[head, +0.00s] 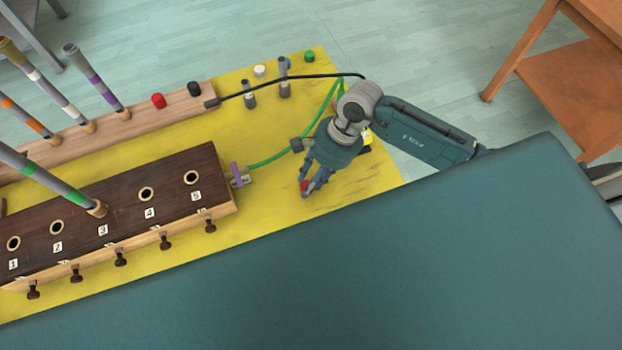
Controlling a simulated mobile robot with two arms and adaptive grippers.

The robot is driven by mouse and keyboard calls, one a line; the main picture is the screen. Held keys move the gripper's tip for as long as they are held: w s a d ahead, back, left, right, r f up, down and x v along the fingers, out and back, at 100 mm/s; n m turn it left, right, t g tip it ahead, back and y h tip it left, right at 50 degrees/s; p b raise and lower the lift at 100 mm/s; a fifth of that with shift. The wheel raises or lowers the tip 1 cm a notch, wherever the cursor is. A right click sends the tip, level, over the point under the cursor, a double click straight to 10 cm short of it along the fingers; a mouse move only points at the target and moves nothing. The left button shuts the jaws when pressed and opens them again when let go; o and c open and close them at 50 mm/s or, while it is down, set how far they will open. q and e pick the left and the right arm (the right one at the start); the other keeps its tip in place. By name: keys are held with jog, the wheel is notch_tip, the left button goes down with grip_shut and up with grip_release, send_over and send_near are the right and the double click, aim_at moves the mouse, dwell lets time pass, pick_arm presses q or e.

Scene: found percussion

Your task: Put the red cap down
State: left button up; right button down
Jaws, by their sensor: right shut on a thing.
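My right gripper (305,190) points down over the right part of the yellow table top. It is shut on a small red cap (303,185), of which only a little shows between the fingertips. I cannot tell whether the cap touches the table. Another red cap (158,100) sits on the pale wooden rail at the back, beside a black cap (194,89). My left gripper is not in view.
A dark wooden box (120,212) with numbered holes stands at the left; a striped tube stands in one hole. More tubes stand in the rail (130,122). White (260,71) and green (309,56) caps are at the back. A green hose (270,160) curves behind my gripper. Yellow surface (265,205) near the gripper is clear.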

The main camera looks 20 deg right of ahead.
jog(key=c, duration=1.6)
grip_release()
jog(key=shift+o, duration=0.2)
jog(key=shift+r, duration=0.1)
jog(key=b+v, duration=0.2)
jog(key=v, duration=1)
